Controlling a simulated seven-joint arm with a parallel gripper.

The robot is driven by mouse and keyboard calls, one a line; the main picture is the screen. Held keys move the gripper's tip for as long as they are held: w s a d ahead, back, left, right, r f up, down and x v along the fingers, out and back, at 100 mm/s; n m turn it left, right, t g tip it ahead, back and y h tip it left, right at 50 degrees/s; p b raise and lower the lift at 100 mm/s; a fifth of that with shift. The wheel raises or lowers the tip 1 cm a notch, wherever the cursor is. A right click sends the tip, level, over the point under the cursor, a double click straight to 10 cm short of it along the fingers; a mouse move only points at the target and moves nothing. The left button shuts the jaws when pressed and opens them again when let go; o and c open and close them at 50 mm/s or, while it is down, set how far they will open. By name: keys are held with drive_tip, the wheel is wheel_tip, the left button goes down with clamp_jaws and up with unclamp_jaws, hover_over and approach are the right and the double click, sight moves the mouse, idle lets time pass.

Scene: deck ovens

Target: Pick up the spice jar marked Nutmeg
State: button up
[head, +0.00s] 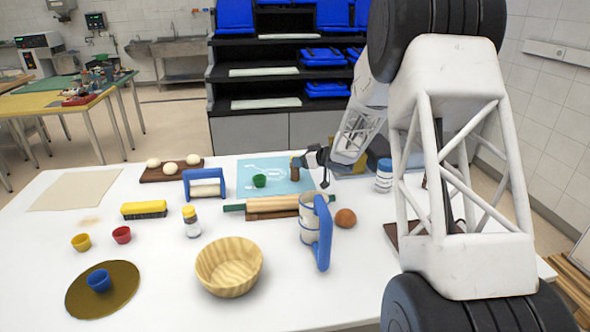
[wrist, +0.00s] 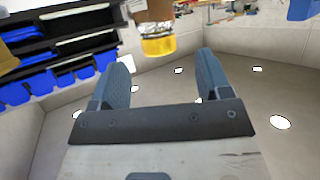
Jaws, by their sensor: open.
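No jar label is readable, so I cannot tell which jar is Nutmeg. A small brown jar-like item (head: 295,169) stands upright at the teal mat. A white jar with a yellow cap (head: 191,222) stands left of centre, and a white jar with a blue cap (head: 384,176) stands at the right. My gripper (head: 311,161) is close to the right of the brown item. In the wrist view, my gripper (wrist: 164,70) is open, with nothing between its fingers. A brown and yellow item (wrist: 158,40) shows beyond the fingertips; contact is not visible.
A rolling pin (head: 272,206), a white and blue mug-like item (head: 314,222) and a brown ball (head: 345,218) lie in front of the mat. A wooden bowl (head: 229,266) stands nearer. A green cup (head: 260,181) stands left of the brown item.

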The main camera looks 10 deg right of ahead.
drive_tip(key=shift+w+a, duration=0.1)
drive_tip(key=shift+x, duration=2.45)
drive_tip(key=c, duration=1.1)
drive_tip(key=shift+o, duration=0.2)
drive_tip(key=shift+r, duration=5.05)
